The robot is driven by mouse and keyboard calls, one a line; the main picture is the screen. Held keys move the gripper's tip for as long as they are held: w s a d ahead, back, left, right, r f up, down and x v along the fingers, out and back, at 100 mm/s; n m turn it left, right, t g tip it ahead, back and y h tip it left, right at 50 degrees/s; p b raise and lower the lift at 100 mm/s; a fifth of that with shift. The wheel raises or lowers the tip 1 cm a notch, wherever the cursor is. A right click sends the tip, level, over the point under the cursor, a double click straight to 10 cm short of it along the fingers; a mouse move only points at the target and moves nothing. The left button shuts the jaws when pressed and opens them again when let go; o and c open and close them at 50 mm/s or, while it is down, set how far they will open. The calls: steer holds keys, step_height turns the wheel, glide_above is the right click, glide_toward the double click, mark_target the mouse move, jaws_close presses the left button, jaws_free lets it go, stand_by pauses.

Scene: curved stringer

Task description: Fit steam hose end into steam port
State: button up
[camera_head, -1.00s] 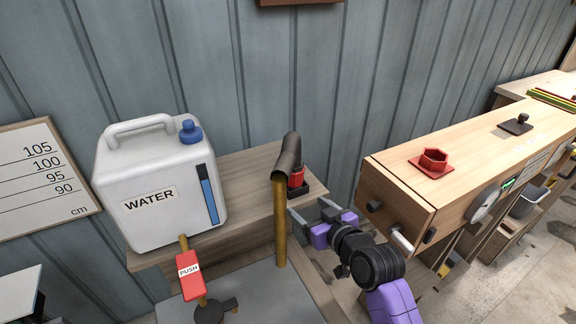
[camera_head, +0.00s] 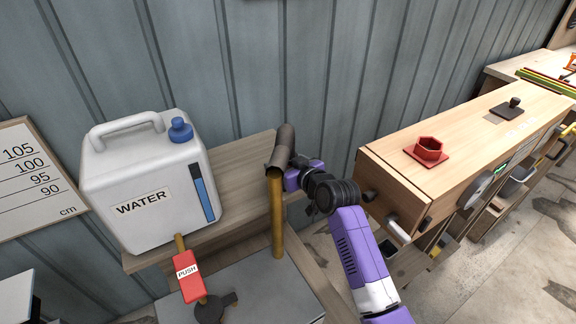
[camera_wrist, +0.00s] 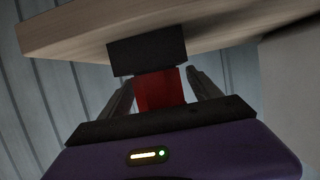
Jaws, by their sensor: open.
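A red piece (camera_wrist: 158,90) with a black block (camera_wrist: 147,56) against it sits at the wooden shelf; I take it for the steam hose end. In the wrist view my gripper (camera_wrist: 160,84) is open, with one finger on each side of the red piece. I cannot tell if the fingers touch it. In the head view my gripper (camera_head: 298,172) is behind the dark bent pipe (camera_head: 281,149), and its fingers and the red piece are hidden. A red hexagonal socket (camera_head: 428,149), likely the steam port, stands on top of the long wooden box (camera_head: 480,138).
A brass post (camera_head: 277,215) stands under the dark pipe, close to my gripper. A white water jug (camera_head: 145,190) stands on the shelf (camera_head: 240,165) at left, with a red PUSH tap (camera_head: 187,271) below it. The grey panelled wall is behind.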

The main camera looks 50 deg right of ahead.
steer(key=shift+w+d+f, duration=0.1)
steer(key=shift+w+f, duration=0.05)
steer(key=shift+w, duration=0.15)
steer(key=shift+c, duration=0.2)
steer(key=c, duration=1.4)
steer(key=shift+c, duration=0.2)
